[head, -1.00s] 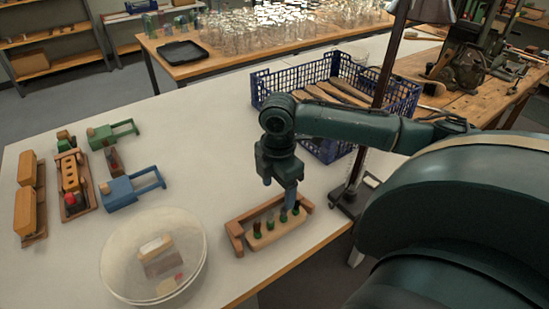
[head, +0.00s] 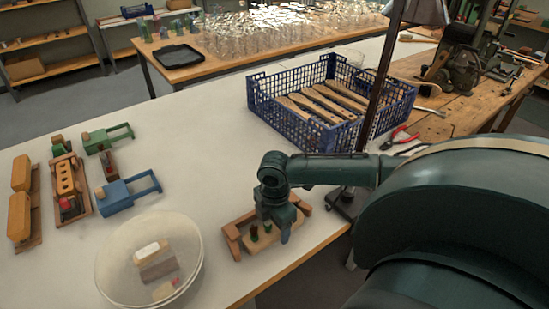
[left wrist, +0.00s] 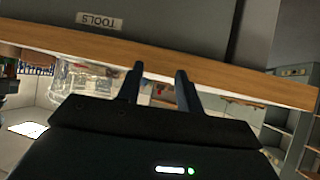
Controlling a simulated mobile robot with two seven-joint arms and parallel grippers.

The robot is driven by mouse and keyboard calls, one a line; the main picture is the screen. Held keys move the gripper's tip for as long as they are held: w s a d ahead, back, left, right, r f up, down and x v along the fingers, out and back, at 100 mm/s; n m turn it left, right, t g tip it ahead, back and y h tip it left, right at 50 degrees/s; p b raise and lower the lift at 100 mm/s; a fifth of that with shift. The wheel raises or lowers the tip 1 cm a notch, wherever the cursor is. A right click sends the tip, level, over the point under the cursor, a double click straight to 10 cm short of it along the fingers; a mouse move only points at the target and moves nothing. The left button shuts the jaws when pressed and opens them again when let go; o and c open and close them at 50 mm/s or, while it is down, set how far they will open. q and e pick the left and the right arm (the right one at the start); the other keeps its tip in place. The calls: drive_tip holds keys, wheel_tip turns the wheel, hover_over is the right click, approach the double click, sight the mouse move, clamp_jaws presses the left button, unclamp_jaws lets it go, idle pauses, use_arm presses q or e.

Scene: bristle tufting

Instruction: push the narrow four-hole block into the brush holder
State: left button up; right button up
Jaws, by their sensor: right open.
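The narrow four-hole block (head: 258,244) is pale wood with dark green tufts standing in it. It lies at the open front side of the brush holder (head: 232,240), a reddish-brown wooden frame near the table's front edge. I cannot tell how deep it sits between the end walls. My right gripper (head: 275,236) is open, pointing down over the right part of the block, and hides that part and some tufts. Whether it touches the block is unclear. My left gripper (left wrist: 160,70) shows only in the left wrist view, open and empty, its two fingers apart.
A clear round tub (head: 110,275) with small items stands left of the holder. Blue and green wooden fixtures (head: 128,194) and a yellow holed block (head: 66,178) lie further left. A blue crate (head: 290,118) and a dark post (head: 380,90) stand behind. The middle table is clear.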

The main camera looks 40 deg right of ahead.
drive_tip(key=shift+f, duration=0.15)
drive_tip(key=c, duration=1.1)
